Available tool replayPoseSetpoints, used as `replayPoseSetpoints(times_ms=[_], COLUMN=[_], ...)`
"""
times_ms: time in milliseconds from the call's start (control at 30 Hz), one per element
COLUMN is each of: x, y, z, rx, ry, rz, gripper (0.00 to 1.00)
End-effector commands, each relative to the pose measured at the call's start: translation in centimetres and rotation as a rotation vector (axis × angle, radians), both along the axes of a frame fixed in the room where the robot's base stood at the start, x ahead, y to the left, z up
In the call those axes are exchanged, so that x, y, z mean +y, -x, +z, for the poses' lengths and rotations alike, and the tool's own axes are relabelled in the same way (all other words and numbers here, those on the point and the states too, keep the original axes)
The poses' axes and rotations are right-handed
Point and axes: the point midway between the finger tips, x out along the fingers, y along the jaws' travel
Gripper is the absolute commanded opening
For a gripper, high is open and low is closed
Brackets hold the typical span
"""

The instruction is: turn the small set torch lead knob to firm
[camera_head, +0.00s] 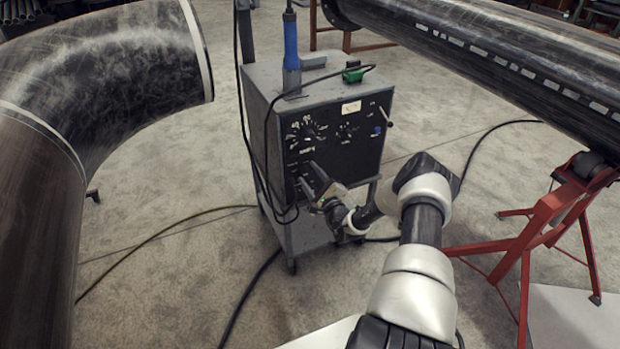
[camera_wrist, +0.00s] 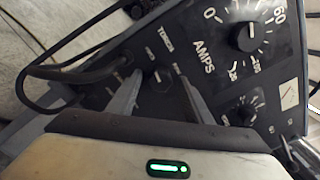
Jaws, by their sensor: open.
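The small torch knob (camera_wrist: 157,79) is black with a light pointer line. It sits on the dark panel beside the TORCH lettering in the wrist view, with small labels on both sides that are too blurred to read surely. My gripper (camera_wrist: 160,76) is open, with one finger on each side of this knob. A gap shows between the knob and each finger; contact cannot be made out. In the head view my gripper (camera_head: 310,182) is at the lower left of the panel of the grey welding machine (camera_head: 320,93) and hides the knob there.
A large AMPS knob (camera_wrist: 247,38) and another dial (camera_wrist: 244,113) are on the same panel. A thick black cable (camera_wrist: 75,74) runs close to my left finger. A pipe elbow (camera_head: 120,80), a long pipe (camera_head: 500,50) and a red stand (camera_head: 535,225) flank the machine.

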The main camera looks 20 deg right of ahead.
Motion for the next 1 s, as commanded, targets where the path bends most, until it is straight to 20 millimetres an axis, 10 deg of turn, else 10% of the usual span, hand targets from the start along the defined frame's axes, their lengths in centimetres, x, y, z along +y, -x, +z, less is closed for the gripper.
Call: replayPoseSetpoints(times_ms=[267, 500, 1000], x=[0.00, 0.01, -0.02], y=[-0.11, -0.08, -0.04], z=[0.00, -0.01, -0.10], rx=[0.000, 0.000, 0.006], ry=[0.000, 0.000, -0.141], rz=[0.000, 0.000, -0.001], gripper=[0.44, 0.05, 0.05])
